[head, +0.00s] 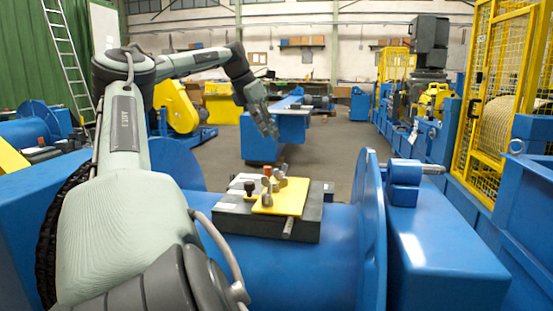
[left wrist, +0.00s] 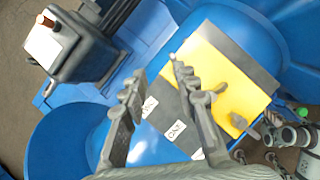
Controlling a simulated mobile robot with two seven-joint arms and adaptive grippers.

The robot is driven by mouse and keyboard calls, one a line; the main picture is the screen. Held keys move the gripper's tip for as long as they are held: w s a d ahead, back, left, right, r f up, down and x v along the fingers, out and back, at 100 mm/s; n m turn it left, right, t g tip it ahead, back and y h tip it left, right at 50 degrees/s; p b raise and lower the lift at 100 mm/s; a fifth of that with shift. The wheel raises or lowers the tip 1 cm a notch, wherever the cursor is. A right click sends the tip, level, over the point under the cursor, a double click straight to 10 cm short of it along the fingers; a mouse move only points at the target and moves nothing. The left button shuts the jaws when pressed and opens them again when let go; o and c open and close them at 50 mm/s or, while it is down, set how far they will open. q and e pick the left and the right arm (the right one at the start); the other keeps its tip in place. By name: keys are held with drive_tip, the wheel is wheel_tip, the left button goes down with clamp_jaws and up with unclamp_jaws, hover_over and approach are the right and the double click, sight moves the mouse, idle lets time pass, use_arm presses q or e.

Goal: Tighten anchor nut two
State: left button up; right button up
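My left gripper (head: 267,124) is raised beyond and above a dark block (head: 245,222) in the head view. A yellow plate (head: 294,197) lies on the block. Small upright parts stand on or beside the plate, including an orange-topped post (head: 267,172) and a black knob (head: 249,187). In the left wrist view my left gripper (left wrist: 156,67) has its fingers apart with nothing between them. White labels lie beyond the fingers; one reads ONE (left wrist: 175,131). I cannot pick out anchor nut two. My right gripper is in neither view.
A blue drum (head: 325,262) carries the block, with an upright blue flange (head: 369,225) at its right. A dark machine block (left wrist: 75,50) with an orange-topped post is upper left in the wrist view. A yellow cage (head: 500,95) stands at the right.

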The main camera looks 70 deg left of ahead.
sight(281, 166)
use_arm(q)
drive_tip(key=d+f+n, duration=0.1)
drive_tip(key=d+f+n+g+y, duration=0.1)
drive_tip(key=d+f+n+g+p, duration=0.1)
drive_tip(key=d, duration=0.1)
drive_tip(key=shift+w+f+n, duration=0.15)
drive_tip(key=shift+w+n, duration=0.15)
drive_tip(key=shift+w, duration=0.05)
drive_tip(key=shift+d+f, duration=0.2)
drive_tip(key=shift+f, duration=0.15)
drive_tip(key=shift+n, duration=0.3)
drive_tip(key=x, duration=0.7)
drive_tip(key=shift+w+a+f+p, duration=0.1)
drive_tip(key=shift+a+f+p, duration=0.1)
drive_tip(key=shift+f+p, duration=0.15)
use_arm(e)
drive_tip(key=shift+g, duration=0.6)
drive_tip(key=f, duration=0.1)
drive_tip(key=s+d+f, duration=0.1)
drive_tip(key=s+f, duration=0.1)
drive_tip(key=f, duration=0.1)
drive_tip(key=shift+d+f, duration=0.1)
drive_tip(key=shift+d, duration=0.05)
use_arm(q)
drive_tip(key=shift+c, duration=0.3)
clamp_jaws()
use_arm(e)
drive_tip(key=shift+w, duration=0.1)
